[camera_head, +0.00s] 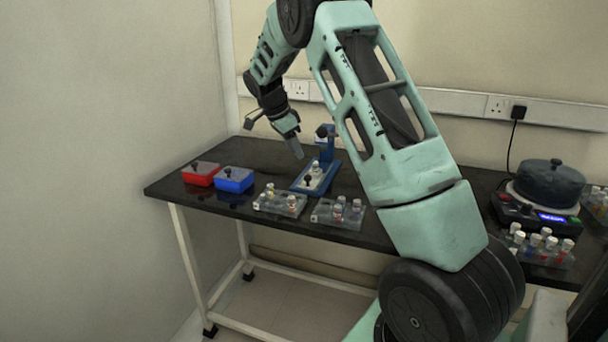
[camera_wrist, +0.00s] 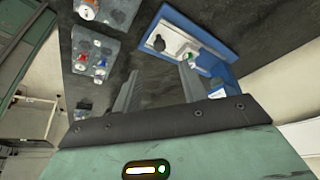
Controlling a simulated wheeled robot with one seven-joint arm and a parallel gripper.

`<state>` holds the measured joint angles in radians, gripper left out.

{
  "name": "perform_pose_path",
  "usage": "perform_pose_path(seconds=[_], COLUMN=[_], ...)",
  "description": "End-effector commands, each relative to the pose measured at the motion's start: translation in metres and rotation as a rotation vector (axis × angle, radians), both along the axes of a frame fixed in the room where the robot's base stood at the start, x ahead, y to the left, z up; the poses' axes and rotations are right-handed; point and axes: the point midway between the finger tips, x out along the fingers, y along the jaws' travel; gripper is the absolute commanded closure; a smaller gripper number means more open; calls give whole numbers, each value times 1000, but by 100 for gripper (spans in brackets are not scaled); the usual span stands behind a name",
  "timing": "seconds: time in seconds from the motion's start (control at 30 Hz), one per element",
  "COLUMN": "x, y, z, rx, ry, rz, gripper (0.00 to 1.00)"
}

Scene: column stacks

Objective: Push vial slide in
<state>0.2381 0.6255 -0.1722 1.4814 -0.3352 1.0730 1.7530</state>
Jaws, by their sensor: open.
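The vial slide is a white carriage (camera_head: 320,179) with a black knob (camera_head: 308,181) and a vial (camera_head: 316,168) standing on it. It lies in a blue base (camera_head: 333,172) on the dark bench. In the wrist view the slide (camera_wrist: 176,36) shows its black knob (camera_wrist: 155,43) and a green mark by the vial (camera_wrist: 190,58). A blue upright (camera_head: 327,150) with a black knob stands at the base's back end. My gripper (camera_head: 273,138) is open and empty, above and left of the base, apart from it. In the wrist view my fingers (camera_wrist: 158,84) point towards the slide.
Clear vial racks (camera_head: 280,202) (camera_head: 339,213) sit in front of the slide. A round device with a dark lid (camera_head: 549,184) and another vial rack (camera_head: 540,247) stand at right.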

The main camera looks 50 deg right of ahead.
Motion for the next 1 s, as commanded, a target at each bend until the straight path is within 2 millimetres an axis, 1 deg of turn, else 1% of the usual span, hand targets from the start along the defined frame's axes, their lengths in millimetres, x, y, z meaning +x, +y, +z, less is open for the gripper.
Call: perform_pose_path(seconds=[0.03, 0.2, 0.3, 0.43, 0.6, 0.9, 0.93, 0.97, 1.0], x=[-3, -8, -10, -13, -14, -14, -14, -14, -14], y=[-4, -16, -22, -29, -33, -34, -34, -34, -34], z=[-12, -44, -61, -78, -89, -91, -91, -91, -91], rx=[2, 3, 2, 1, 1, 1, 1, 1, 1], ry=[4, 4, 3, 1, 0, -1, -1, -1, -1], rz=[-1, -1, 1, 1, 2, 2, 2, 2, 2], gripper=[58, 58, 58, 58, 58, 58, 60, 69, 80])
